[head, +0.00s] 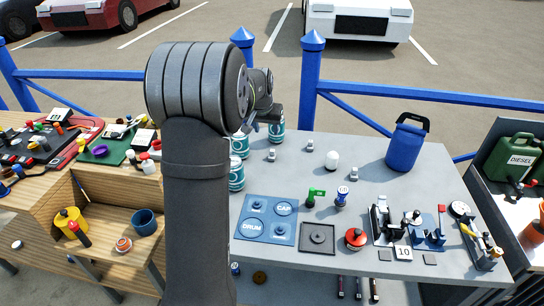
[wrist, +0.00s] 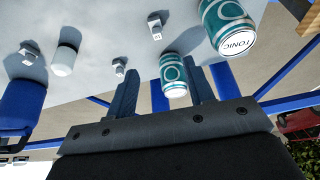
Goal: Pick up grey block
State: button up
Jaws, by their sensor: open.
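Three small light-grey blocks stand apart on the grey table: one left (head: 271,155), one in the middle (head: 310,145) and one right (head: 353,174). I cannot tell which is the named grey block. In the wrist view, small grey blocks show at the upper middle (wrist: 155,28), left of the fingers (wrist: 119,67) and far left (wrist: 29,54). My gripper (wrist: 165,88) is open. A teal tonic can (wrist: 173,77) shows between its fingers, beyond them. In the head view my gripper (head: 264,122) is above the table's back left, partly hidden by my arm.
Teal cans (head: 237,174) stand along the table's left side, partly behind my arm. A white rounded piece (head: 332,160) stands among the blocks, with a blue jug (head: 405,146) to the right. A blue tray (head: 267,220) and tools fill the front. A blue railing (head: 430,95) runs behind.

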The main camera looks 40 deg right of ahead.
send_near(272, 151)
jog(key=x, duration=0.4)
jog(key=shift+w+a+f, duration=0.1)
jog(key=shift+w+f, duration=0.2)
jog(key=shift+f, duration=0.05)
jog(key=shift+x, duration=2.75)
jog(key=shift+s, duration=0.25)
grip_shut()
jog(key=shift+r, duration=0.1)
